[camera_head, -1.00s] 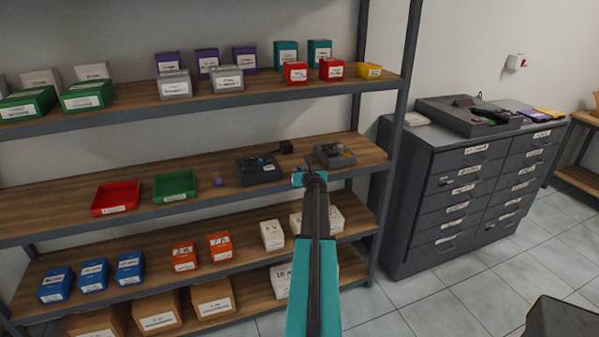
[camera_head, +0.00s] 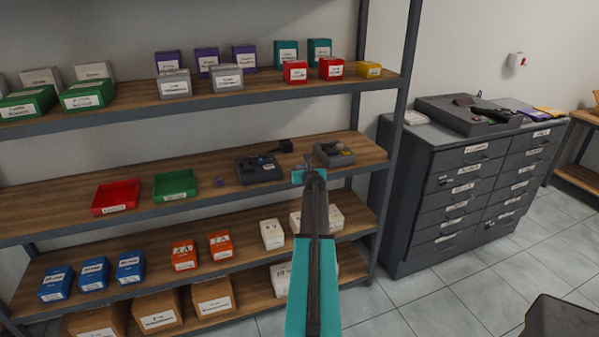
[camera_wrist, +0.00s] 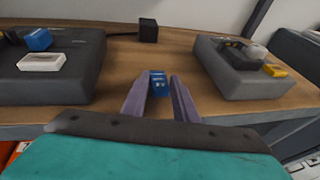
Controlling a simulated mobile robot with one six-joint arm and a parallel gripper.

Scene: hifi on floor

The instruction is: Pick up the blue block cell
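A small blue block cell (camera_wrist: 158,82) with pale markings is between my fingertips in the wrist view. It is near the front of the middle wooden shelf (camera_head: 140,216). My gripper (camera_wrist: 160,84) has a finger on each side of it, with a narrow gap showing on the right; contact on the left is unclear. In the head view my gripper (camera_head: 309,174) is at the shelf's front edge, and my arm largely hides the block. Another blue block (camera_wrist: 38,40) and a white block (camera_wrist: 41,62) sit on the dark device at the left.
A dark grey device (camera_wrist: 50,82) stands left of my fingers and another (camera_wrist: 235,76) with a yellow piece stands right. A black cube (camera_wrist: 148,30) is behind. Red (camera_head: 116,196) and green (camera_head: 175,185) trays lie farther left. The upper shelf (camera_head: 130,112) overhangs.

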